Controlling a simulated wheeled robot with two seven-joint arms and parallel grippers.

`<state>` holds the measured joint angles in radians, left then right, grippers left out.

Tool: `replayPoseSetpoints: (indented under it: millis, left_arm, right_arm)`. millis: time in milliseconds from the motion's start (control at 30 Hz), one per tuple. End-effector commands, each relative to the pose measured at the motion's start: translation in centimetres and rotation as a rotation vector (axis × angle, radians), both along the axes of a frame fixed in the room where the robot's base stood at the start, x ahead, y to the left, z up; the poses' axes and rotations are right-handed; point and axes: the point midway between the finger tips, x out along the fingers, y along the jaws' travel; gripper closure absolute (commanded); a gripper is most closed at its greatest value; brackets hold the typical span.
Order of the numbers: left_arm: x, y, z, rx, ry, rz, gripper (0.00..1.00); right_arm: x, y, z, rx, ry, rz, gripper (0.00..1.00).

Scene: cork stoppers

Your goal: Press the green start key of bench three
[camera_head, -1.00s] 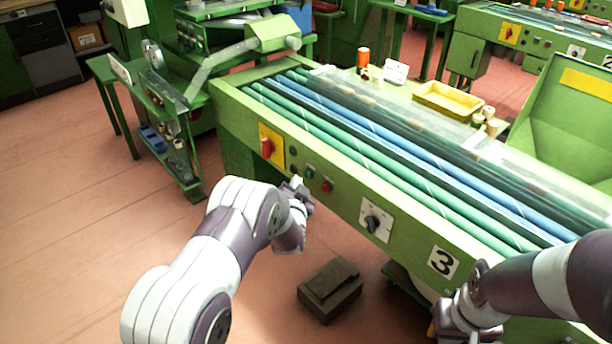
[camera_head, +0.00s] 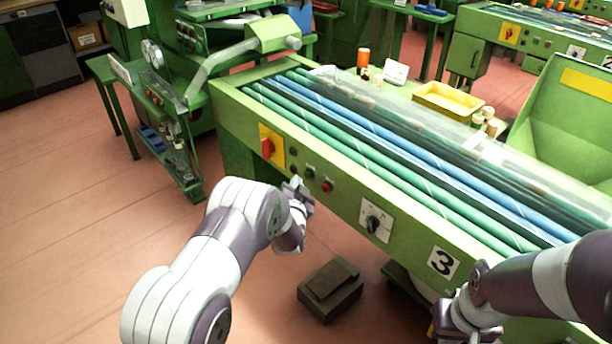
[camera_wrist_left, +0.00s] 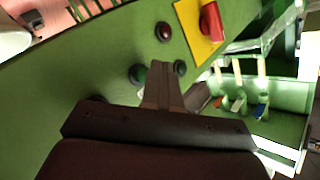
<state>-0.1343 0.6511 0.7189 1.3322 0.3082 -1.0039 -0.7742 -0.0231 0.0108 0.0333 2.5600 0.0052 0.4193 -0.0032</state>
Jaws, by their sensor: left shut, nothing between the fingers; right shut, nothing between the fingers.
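Bench three (camera_head: 225,120) is a long light-green machine with a "3" plate (camera_head: 443,262) on its front. Its panel carries a small green key (camera_head: 310,173), with a red key (camera_head: 327,185) to the right and a dark round fitting to the left. My left gripper (camera_head: 297,186) is shut and empty, just in front of and below these keys. In the left wrist view its fingertips (camera_wrist_left: 162,68) appear among small round fittings; contact with any of them cannot be told. My right gripper (camera_head: 468,325), shut, is low by the bench front, partly cut off.
A red switch on a yellow plate (camera_head: 267,147) is left of the keys, and a black dial (camera_head: 373,223) is to the right. A dark box (camera_head: 330,290) lies on the floor below. A yellow tray (camera_head: 448,101) stands behind the rollers.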

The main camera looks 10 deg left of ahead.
Motion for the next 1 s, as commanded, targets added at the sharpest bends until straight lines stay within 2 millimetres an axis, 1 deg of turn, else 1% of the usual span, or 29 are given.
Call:
replayPoseSetpoints:
  millis: [567,800,1000]
  left_arm:
    - [0.04,-0.04,-0.03,0.000,0.000,0.000,1.00]
    - [0.63,-0.49,-0.08,0.001,0.000,0.000,1.00]
    - [0.67,-0.51,0.01,0.000,0.000,0.000,1.00]
  right_arm:
    - [0.00,0.00,-0.06,0.000,0.000,0.000,1.00]
    - [0.00,0.00,-0.49,0.000,0.000,0.000,1.00]
    - [0.00,0.00,-0.43,0.000,0.000,0.000,1.00]
